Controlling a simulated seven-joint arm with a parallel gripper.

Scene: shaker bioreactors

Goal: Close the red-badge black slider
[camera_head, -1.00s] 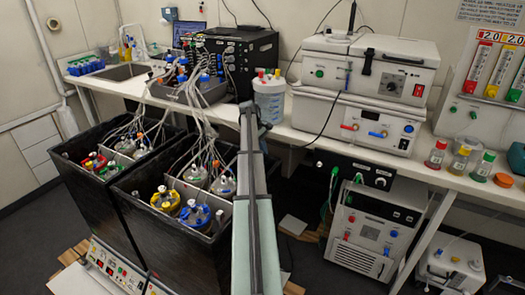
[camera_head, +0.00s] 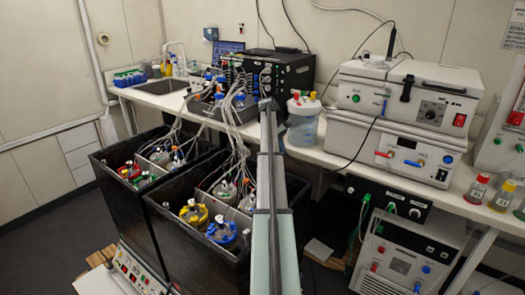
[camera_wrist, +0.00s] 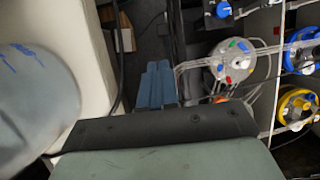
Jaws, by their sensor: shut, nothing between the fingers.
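I cannot pick out a black slider with a red badge in either view. Two open black boxes stand side by side in the head view, the left one (camera_head: 125,222) and the right one (camera_head: 200,265). They hold vessels with coloured lids, including a red-lidded one (camera_head: 129,171) in the left box. My arm rises from the bottom centre and covers part of the right box's right side. In the wrist view my gripper (camera_wrist: 158,66) is shut and empty, left of the vessels. A grey-lidded vessel (camera_wrist: 232,60) and a yellow-lidded one (camera_wrist: 297,105) show there.
A white bench (camera_head: 330,155) runs behind the boxes, with a black control unit (camera_head: 268,80), a clear container (camera_head: 303,122) and stacked white instruments (camera_head: 405,95). Loose tubes and cables hang into the boxes. A control panel (camera_head: 135,270) is at the front left.

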